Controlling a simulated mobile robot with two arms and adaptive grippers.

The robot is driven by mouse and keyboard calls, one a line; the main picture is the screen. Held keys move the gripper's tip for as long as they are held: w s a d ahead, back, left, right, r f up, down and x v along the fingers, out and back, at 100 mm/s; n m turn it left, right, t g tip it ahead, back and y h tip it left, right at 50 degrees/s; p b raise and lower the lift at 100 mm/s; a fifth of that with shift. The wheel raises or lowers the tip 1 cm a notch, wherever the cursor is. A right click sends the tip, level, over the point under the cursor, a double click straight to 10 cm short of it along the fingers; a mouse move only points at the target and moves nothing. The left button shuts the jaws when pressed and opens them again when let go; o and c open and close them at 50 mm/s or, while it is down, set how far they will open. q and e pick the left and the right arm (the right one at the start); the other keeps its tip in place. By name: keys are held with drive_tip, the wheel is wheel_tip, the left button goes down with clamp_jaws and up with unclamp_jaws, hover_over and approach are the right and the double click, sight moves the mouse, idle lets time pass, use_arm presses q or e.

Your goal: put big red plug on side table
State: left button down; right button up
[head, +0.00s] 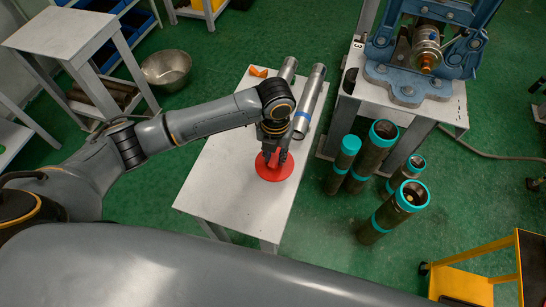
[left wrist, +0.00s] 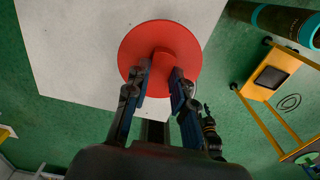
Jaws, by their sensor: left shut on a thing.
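The big red plug (head: 274,168) is a round red disc with a raised grip. It is at the white side table (head: 232,178), over its right part. My left gripper (head: 273,155) is above it, fingers pointing down, shut on the raised grip. In the left wrist view the plug (left wrist: 140,45) shows with the two fingertips (left wrist: 162,75) on either side of its grip. I cannot tell whether the disc touches the table top. My right gripper is not in view.
Metal cylinders (head: 311,98) and a small orange piece (head: 258,71) lie at the table's far end. Several pipes with teal ends (head: 395,208) stand on the floor to the right. A blue vise (head: 408,85) is on a stand behind them. The table's near part is clear.

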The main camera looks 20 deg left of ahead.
sight(273, 157)
use_arm(q)
drive_tip(key=shift+w+a+f, duration=0.25)
drive_tip(key=shift+w+f, duration=0.05)
drive_tip(key=shift+f, duration=0.15)
drive_tip(key=shift+w+f, duration=0.1)
drive_tip(key=shift+f, duration=1.55)
drive_tip(key=shift+f, duration=0.1)
drive_tip(key=c, duration=1.1)
unclamp_jaws()
wheel_tip(273, 157, up, 12)
drive_tip(key=shift+r+b, duration=0.15)
drive_tip(key=shift+b, duration=0.15)
